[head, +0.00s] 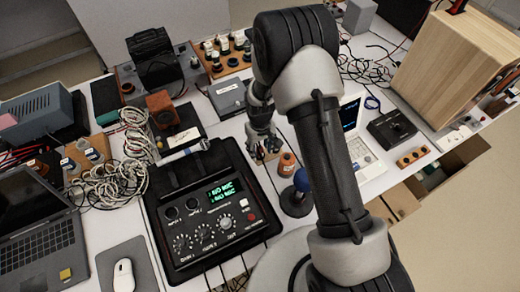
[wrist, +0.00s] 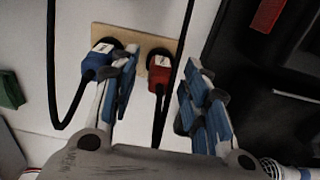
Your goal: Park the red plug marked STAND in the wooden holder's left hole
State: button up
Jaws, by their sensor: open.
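The wooden holder (wrist: 130,37) is a small tan board on the white table in the wrist view. A blue plug (wrist: 96,66) with a white label is at its left hole. A red plug (wrist: 159,74) with a pale label is at its right hole, its black cable running toward me. The label text is too small to read, and I cannot tell how deep either plug sits. My gripper (wrist: 163,95) is open, with the red plug between its blue-padded fingers, apparently clear of both. The left finger is close to the blue plug.
A black tester (head: 205,215) with a green display stands left of my gripper. Loose black cables cross the wrist view beside the plugs. A green block (wrist: 10,88) lies at the left.

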aim_at(260, 148)
notch_tip(260, 148, up, 11)
dwell(0.3)
jog(key=shift+f, duration=0.15)
